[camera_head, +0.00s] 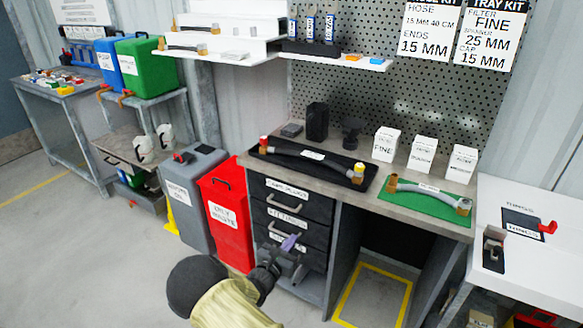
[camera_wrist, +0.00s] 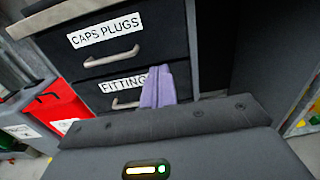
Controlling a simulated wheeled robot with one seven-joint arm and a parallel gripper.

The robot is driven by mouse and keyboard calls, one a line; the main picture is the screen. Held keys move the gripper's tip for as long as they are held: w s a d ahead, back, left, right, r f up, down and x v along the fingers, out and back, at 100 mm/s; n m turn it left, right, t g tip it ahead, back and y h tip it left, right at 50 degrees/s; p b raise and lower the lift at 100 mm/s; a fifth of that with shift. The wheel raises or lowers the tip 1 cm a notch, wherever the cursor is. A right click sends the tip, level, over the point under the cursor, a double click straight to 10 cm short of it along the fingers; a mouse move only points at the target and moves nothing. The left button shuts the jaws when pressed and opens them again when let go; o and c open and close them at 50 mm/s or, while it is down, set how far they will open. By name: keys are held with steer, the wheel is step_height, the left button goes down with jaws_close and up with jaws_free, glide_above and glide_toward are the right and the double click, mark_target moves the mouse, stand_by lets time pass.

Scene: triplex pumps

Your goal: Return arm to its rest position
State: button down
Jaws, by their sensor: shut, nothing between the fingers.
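My gripper (camera_head: 290,243) is in front of the black drawer unit under the workbench, at the height of the lower drawers. Its purple fingers (camera_wrist: 158,88) are shut together with nothing between them. They also show in the head view. In the wrist view they stand in front of the drawer labelled FITTING (camera_wrist: 125,88) and hide part of its front. The drawer labelled CAPS PLUGS (camera_wrist: 105,42) is above it. Both drawers look shut. I cannot tell whether the fingers touch the drawer front.
A red bin (camera_head: 229,215) and a grey bin (camera_head: 187,190) stand left of the drawers. The bench top (camera_head: 300,137) holds a black tray with a hose, a green mat (camera_head: 425,208) with another hose, and white boxes. Open floor (camera_head: 95,260) lies to the left.

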steer(key=s+d+r+m+g+h, duration=0.25)
steer(key=s+d+m+g, duration=0.25)
steer(key=d+m+g, duration=0.5)
steer(key=s+d+r+m+g+y, duration=0.2)
steer(key=s+d+m+g+y, duration=0.15)
steer(key=s+m, duration=0.35)
steer(key=s+d+r+m+g+y, duration=0.25)
steer(key=s+d+m, duration=0.2)
steer(key=s, duration=0.55)
steer(key=s+a+r+m+t+y, duration=0.25)
steer(key=s+r+m+y, duration=0.35)
steer(key=m, duration=0.3)
step_height(320, 180, up, 20)
steer(key=p, duration=1.9)
steer(key=shift+w+d+f+p, duration=0.15)
steer(key=shift+d+p, duration=0.15)
steer(key=shift+n+t+h, duration=0.25)
